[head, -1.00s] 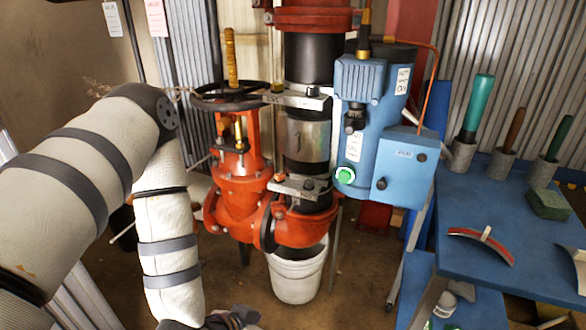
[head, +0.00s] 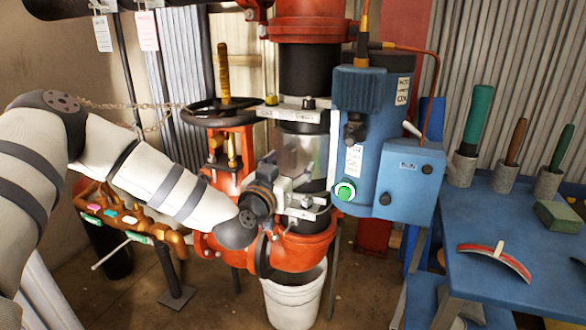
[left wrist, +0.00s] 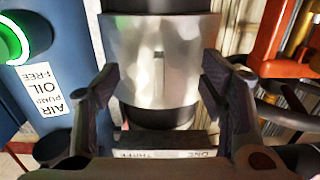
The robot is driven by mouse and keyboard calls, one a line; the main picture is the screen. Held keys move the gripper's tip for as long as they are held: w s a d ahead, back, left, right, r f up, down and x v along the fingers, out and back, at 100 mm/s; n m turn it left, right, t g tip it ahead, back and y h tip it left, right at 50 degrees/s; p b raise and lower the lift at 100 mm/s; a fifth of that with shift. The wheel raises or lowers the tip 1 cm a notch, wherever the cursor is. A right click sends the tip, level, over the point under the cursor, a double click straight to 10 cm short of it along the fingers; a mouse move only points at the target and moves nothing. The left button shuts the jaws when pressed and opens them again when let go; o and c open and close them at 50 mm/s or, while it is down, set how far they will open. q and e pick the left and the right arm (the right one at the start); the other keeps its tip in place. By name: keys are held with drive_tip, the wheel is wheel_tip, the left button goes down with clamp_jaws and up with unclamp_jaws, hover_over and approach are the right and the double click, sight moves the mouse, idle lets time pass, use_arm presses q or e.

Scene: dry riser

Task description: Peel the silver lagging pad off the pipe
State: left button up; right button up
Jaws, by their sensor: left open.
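The silver lagging pad (head: 303,152) wraps the black vertical pipe (head: 303,70) between two grey clamp brackets. My left gripper (head: 287,178) is in front of the pipe at the pad's lower part. In the left wrist view its open fingers (left wrist: 160,76) stand on either side of the pad's lower part, with a gap visible at each side. I cannot tell whether a fingertip touches. My right gripper is not in view.
A blue pump box (head: 368,130) with a lit green button is close on the pipe's right. A red valve with a black handwheel (head: 222,112) stands left. The lower bracket (left wrist: 165,140) lies under the fingers. A white bucket (head: 294,298) is below; a blue table (head: 485,225) stands right.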

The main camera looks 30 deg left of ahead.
use_arm(q)
drive_tip(key=shift+x, duration=0.95)
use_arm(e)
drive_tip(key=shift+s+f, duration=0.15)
use_arm(q)
drive_tip(key=c, duration=0.9)
drive_tip(key=shift+s+r, duration=0.15)
drive_tip(key=shift+r, duration=0.05)
drive_tip(key=c, duration=0.4)
drive_tip(key=o, duration=0.6)
drive_tip(key=shift+c, duration=0.2)
drive_tip(key=shift+r, duration=0.1)
drive_tip(key=c, duration=0.7)
drive_tip(key=shift+s+r, duration=0.1)
clamp_jaws()
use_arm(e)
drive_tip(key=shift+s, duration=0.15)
